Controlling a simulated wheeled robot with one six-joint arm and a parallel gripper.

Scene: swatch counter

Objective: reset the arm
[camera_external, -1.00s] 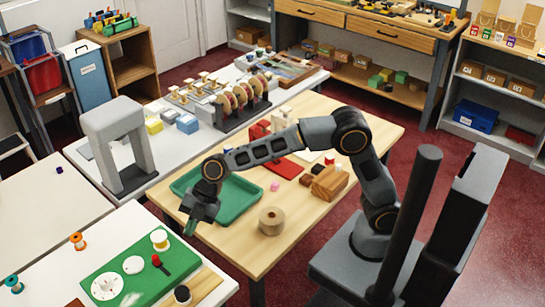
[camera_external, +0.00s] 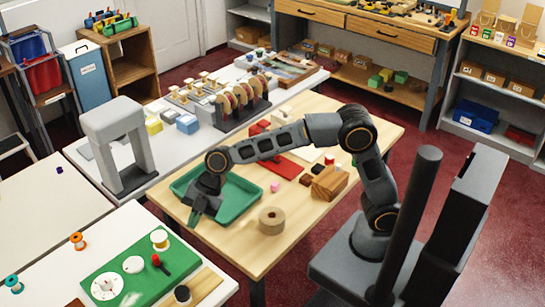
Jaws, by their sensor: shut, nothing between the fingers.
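My gripper (camera_external: 196,219) points down at the near left edge of the wooden table (camera_external: 243,257). It is shut and nothing shows in it. My arm reaches leftward across the table, bent at the elbow. The green tray (camera_external: 243,208) lies under and just behind my gripper, partly hidden by the wrist.
A tan roll (camera_external: 271,221), a wooden block (camera_external: 330,182), a small pink piece (camera_external: 275,187) and a red sheet (camera_external: 286,167) lie on the table. A grey arch (camera_external: 113,126) stands on the white counter. A green mat (camera_external: 128,277) with round items lies at front left.

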